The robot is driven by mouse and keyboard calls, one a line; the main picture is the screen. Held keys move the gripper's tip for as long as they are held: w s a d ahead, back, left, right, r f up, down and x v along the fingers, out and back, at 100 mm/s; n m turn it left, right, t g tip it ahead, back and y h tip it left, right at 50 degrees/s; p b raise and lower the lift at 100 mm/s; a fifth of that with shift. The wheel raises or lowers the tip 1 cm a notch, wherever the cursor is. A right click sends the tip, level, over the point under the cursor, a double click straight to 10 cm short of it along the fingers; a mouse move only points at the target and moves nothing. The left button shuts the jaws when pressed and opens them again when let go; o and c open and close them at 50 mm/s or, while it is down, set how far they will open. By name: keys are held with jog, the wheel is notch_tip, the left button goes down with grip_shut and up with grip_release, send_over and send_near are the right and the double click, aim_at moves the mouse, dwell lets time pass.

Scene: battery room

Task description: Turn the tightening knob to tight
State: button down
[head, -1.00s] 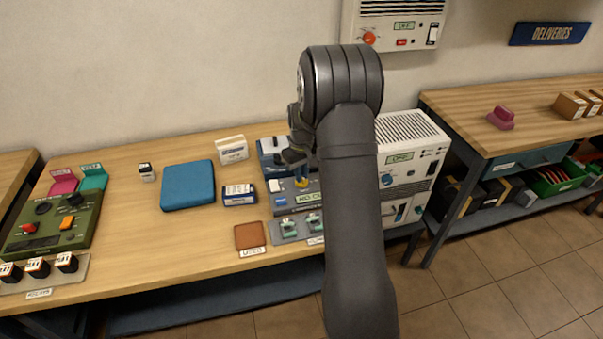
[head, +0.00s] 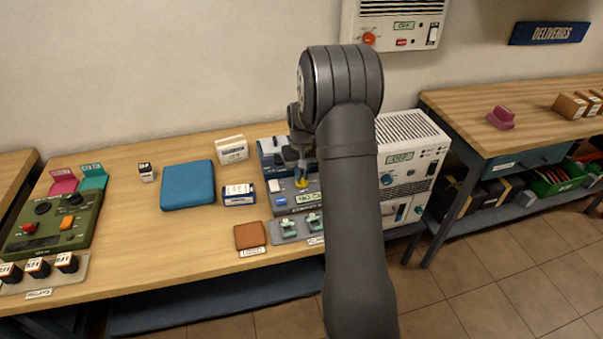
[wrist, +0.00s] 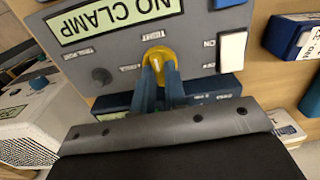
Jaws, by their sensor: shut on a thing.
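The yellow tightening knob (wrist: 157,57) sits on the grey front panel (wrist: 110,88) of a clamp unit, below an upside-down label that seems to read TIGHT. My gripper (wrist: 158,72) is shut on the knob, with one blue finger on each side of it. The fingers partly cover the knob, so its exact pointer direction is hard to tell. The display (wrist: 115,18) reads NO CLAMP. In the head view the knob (head: 301,183) shows under my gripper, left of my arm. My arm hides the right part of the unit.
A white rocker switch (wrist: 232,52) marked ON and OFF is beside the knob. A white cabinet (head: 410,150) stands right of the unit. A blue pad (head: 187,185) and small boxes lie to the left.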

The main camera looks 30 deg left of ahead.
aim_at(302, 177)
jog(key=c, duration=1.5)
grip_release()
jog(key=shift+o, duration=0.2)
notch_tip(302, 177, up, 18)
jog(key=shift+f, duration=0.25)
notch_tip(302, 177, down, 18)
jog(key=shift+r, duration=0.2)
jog(key=shift+r, duration=0.1)
